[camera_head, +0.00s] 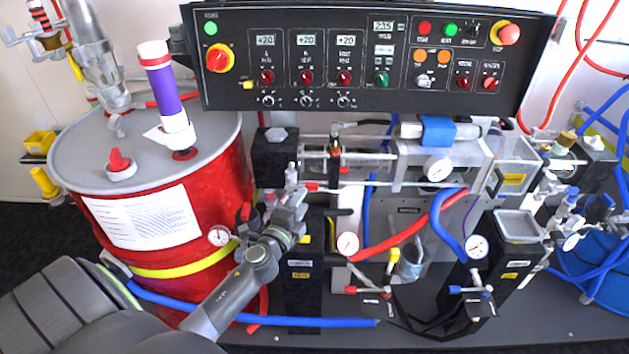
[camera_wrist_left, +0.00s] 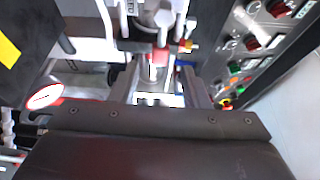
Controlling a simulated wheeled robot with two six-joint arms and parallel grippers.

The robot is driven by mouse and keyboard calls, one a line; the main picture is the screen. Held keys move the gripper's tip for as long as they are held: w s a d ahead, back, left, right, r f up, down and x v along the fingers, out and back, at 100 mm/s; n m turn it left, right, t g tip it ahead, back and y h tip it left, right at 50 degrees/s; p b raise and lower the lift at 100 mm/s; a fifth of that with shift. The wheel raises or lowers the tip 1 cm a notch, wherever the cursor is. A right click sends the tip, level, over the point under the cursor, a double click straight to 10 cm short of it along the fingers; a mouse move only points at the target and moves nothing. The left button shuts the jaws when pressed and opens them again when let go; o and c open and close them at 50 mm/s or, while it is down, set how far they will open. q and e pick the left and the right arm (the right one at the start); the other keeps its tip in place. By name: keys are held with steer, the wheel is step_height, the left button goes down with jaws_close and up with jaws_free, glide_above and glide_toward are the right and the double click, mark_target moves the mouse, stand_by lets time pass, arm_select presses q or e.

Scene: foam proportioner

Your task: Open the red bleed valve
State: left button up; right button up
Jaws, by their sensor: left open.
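A small red handle (camera_head: 311,187) sits on the thin pipe just right of my left gripper (camera_head: 291,180), in front of the machine. In the left wrist view, a red part (camera_wrist_left: 158,57) with a brass fitting beside it shows between the fingers of my left gripper (camera_wrist_left: 155,80). The fingers look apart, and I cannot tell whether they touch it. Another red lever (camera_head: 351,289) is on a small valve low on the bench, below a pressure gauge. I cannot tell from labels which red handle is the bleed valve. My right gripper is not in view.
A black control panel (camera_head: 365,60) overhangs the machine. Red and blue hoses (camera_head: 370,210) run close to the gripper's right. A blue-handled valve (camera_head: 456,289) is on the bench further right.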

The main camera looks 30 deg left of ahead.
mark_target(310, 189)
arm_select(q)
steer(key=w, duration=0.3)
steer(key=w+a, duration=0.1)
steer(key=w, duration=0.4)
steer(key=shift+w+a+b, duration=0.2)
steer(key=shift+w+b, duration=0.15)
steer(key=shift+w, duration=0.05)
jaws_close()
